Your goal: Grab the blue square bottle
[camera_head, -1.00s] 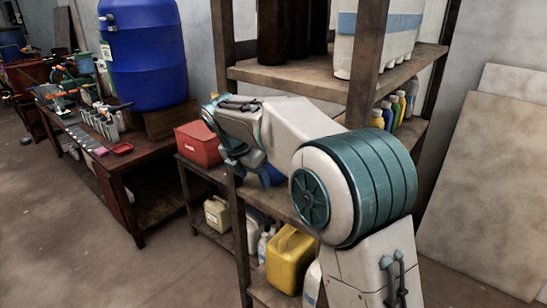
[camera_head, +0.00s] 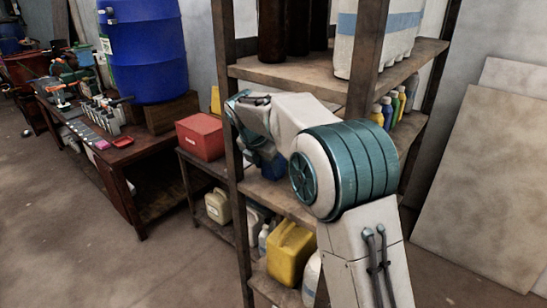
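A blue object (camera_head: 273,168), which may be the blue square bottle, shows on the middle shelf of the wooden rack, just right of the left post. My arm hides part of it, so its full shape cannot be seen. My gripper (camera_head: 259,152) is at the far end of my arm, pointing down beside and partly over the blue object. Its fingers are small and dark, and I cannot tell whether they touch the blue object or are open or shut.
The wooden rack (camera_head: 290,72) has posts and shelves close around my arm. Small coloured bottles (camera_head: 387,110) stand farther right on its middle shelf. A yellow canister (camera_head: 290,252) sits below. A red box (camera_head: 200,137) is left of the rack. The floor at left is clear.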

